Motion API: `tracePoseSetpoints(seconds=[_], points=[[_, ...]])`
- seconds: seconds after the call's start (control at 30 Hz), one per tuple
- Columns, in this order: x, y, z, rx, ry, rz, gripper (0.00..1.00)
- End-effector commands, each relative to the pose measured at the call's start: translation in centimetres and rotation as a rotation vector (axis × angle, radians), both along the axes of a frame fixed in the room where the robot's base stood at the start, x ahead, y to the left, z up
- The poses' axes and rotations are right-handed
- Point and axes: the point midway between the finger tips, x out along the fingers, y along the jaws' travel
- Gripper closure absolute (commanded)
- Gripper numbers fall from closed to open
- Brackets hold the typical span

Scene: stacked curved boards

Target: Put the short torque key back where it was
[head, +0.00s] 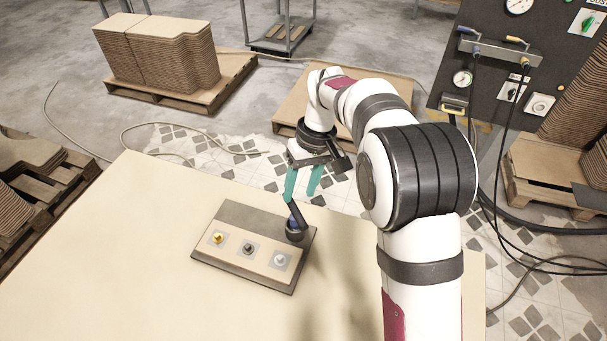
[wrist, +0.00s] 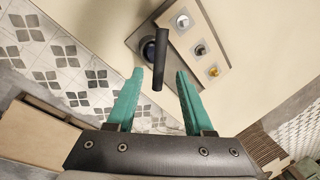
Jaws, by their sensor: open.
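A black bar-shaped handle (head: 294,208) leans up from a round dark part with a blue band (head: 296,230) at the back right of a small board (head: 245,214). I take it for the short torque key, but cannot tell its length class. In the wrist view the handle (wrist: 161,55) points towards me, its free end between the lines of my fingers. My gripper (head: 300,197) has two teal fingers, apart, just above the handle. In the wrist view the gripper (wrist: 160,72) is open and holds nothing. Whether a finger touches the handle, I cannot tell.
The tan table (head: 110,250) is clear to the left. Pallets of stacked boards (head: 160,55) and a gauge panel (head: 500,80) stand beyond.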

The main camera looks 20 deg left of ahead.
Motion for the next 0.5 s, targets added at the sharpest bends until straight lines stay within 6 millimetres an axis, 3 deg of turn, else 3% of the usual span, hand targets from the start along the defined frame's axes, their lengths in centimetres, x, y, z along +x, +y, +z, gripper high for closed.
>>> tracePoseSetpoints(seconds=[0.1,0.2,0.5], points=[[0.7,-0.5,3.3,0.002,-0.005,0.000,0.48],[1.0,-0.8,5.4,0.001,-0.003,-0.001,0.48],[1.1,-1.4,7.5,-0.002,0.000,-0.012,0.48]])
